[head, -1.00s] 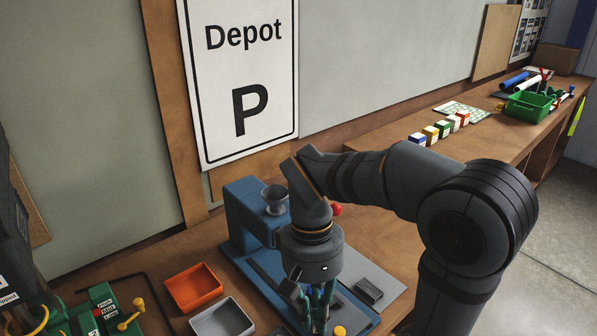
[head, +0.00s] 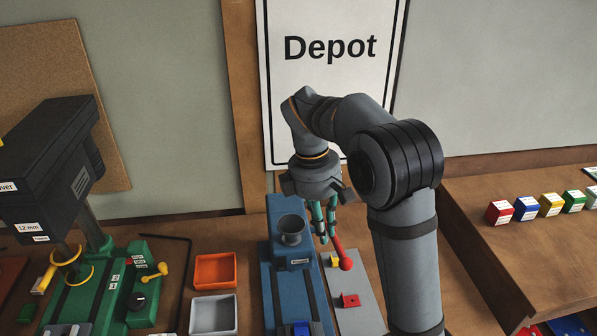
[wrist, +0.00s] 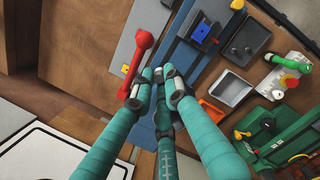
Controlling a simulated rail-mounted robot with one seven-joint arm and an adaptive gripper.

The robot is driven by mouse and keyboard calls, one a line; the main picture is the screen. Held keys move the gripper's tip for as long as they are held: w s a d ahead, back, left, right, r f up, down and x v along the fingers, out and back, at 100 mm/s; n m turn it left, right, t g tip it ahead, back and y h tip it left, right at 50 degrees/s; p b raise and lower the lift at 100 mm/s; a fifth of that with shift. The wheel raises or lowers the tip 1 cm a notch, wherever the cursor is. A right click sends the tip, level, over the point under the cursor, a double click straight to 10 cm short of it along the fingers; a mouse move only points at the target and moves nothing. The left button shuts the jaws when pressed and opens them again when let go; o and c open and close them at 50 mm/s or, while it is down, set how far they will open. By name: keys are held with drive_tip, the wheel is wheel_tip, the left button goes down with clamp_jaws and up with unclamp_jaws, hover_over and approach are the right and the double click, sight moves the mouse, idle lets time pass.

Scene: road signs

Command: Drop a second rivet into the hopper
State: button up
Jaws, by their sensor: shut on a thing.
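The hopper (head: 291,228) is a small grey cup on top of the blue riveting press (head: 283,270) in the head view. My gripper (head: 326,238) has teal fingers pointing down, just right of the hopper in the picture and near the red lever (head: 344,260). In the wrist view the grey fingertips of my gripper (wrist: 155,88) come together over the blue press (wrist: 197,55), with the red lever (wrist: 138,60) beside them. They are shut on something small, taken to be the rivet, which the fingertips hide. The hopper's inside cannot be made out.
An orange tray (head: 215,270) and a grey tray (head: 213,314) lie left of the press. A green machine (head: 120,285) and a dark drill head (head: 50,165) stand further left. Coloured blocks (head: 526,208) line the right bench. The Depot sign (head: 330,75) leans behind.

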drive_tip(key=w+a+r+n+t+p, duration=0.1)
drive_tip(key=w+a+r+n+p, duration=0.3)
drive_tip(key=w+a+n, duration=0.3)
drive_tip(key=shift+n, duration=0.6)
drive_tip(key=f+b, duration=0.3)
drive_tip(key=f, duration=0.1)
drive_tip(key=f+b, duration=0.2)
drive_tip(key=shift+s+d+f+b, duration=0.1)
drive_tip(key=shift+s+d+b, duration=0.25)
drive_tip(key=shift+d, duration=0.05)
drive_tip(key=o, duration=0.8)
drive_tip(key=r, duration=0.4)
drive_tip(key=a+r, duration=0.1)
drive_tip(key=r, duration=0.3)
drive_tip(key=s+r, duration=0.1)
drive_tip(key=r, duration=0.3)
drive_tip(key=shift+a, duration=0.25)
